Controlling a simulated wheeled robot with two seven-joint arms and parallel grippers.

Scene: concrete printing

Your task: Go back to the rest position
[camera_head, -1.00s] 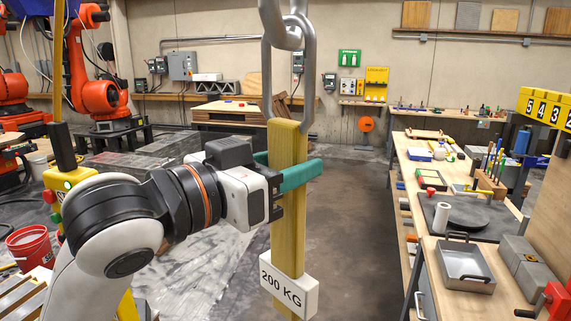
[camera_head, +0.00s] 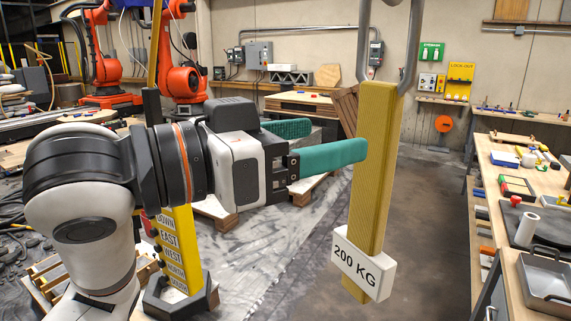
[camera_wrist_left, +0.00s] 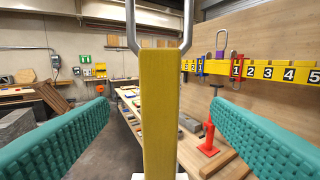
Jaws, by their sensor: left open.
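My left gripper (camera_head: 312,143) has two teal fingers spread apart in the head view, with nothing between them. Its near fingertip is close to the left edge of a yellow wooden beam (camera_head: 375,170) that hangs upright from a metal shackle and carries a white 200 KG block (camera_head: 362,266). In the left wrist view the beam (camera_wrist_left: 159,110) stands ahead, centred between the open fingers (camera_wrist_left: 155,130), apart from both. My right gripper is in neither view.
A workbench (camera_head: 497,190) with tools and a metal tray (camera_head: 545,282) runs along the right. A yellow labelled pendant (camera_head: 178,250) stands behind my left arm. Orange robot arms (camera_head: 180,75) stand at the back left. The floor (camera_head: 425,220) right of the beam is clear.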

